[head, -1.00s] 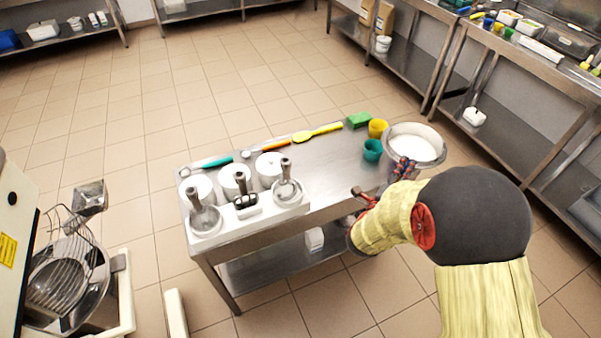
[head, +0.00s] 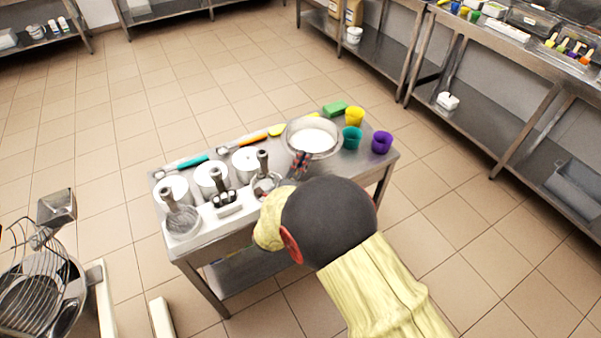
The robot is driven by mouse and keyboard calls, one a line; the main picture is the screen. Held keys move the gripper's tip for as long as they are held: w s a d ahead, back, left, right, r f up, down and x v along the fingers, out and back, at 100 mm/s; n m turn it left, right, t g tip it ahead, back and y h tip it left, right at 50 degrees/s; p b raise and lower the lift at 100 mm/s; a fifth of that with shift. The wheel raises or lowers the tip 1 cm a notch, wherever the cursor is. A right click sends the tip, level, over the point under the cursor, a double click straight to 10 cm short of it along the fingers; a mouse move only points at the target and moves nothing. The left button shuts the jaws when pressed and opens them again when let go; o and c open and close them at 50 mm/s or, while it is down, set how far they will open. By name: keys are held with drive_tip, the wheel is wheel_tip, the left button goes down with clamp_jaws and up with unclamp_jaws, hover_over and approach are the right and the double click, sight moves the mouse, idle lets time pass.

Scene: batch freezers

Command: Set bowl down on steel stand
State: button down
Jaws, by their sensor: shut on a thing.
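My gripper (head: 299,165) is shut on the bowl's near left rim, partly hidden by my arm. The bowl appears level and covers part of the tabletop and part of a yellow spatula. I cannot tell whether its base touches the table or hangs just above it.
On the table are a green cup (head: 352,138), yellow cup (head: 355,117), purple cup (head: 382,143) and green block (head: 335,108) right of the bowl. White tubs (head: 212,176) and a tool holder (head: 229,209) stand left. A mixer bowl (head: 28,300) is at lower left.

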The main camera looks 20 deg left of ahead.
drive_tip(key=shift+f+b, duration=0.7)
drive_tip(key=shift+f, duration=1.7)
drive_tip(key=c, duration=1.9)
unclamp_jaws()
drive_tip(key=shift+f, duration=0.1)
drive_tip(key=s+p, duration=0.3)
drive_tip(key=s, duration=0.9)
drive_tip(key=shift+d, duration=0.15)
